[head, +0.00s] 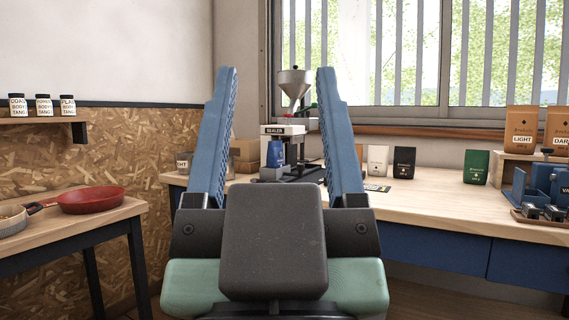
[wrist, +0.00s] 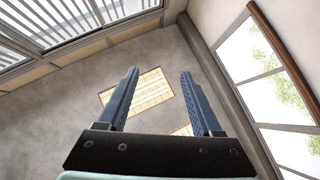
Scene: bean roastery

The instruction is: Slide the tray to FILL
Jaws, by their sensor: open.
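My gripper (head: 277,75) is open and empty, its two blue fingers pointing up in front of the bench in the head view. Between the fingers, further back, stand a steel funnel (head: 294,82) and a machine marked SEALER (head: 283,130) with a blue pouch (head: 275,153). Dark flat parts (head: 308,170) lie beside it, partly behind the right finger; I cannot tell whether they include the task's tray. No FILL mark is readable. A brown tray (head: 552,222) with small metal parts sits at the far right.
The wooden bench (head: 435,205) is clear at its front middle. White, black and green pouches (head: 476,167) stand along its back. At left, a table holds a red pan (head: 92,200). A shelf (head: 45,120) with small jars hangs on the wall.

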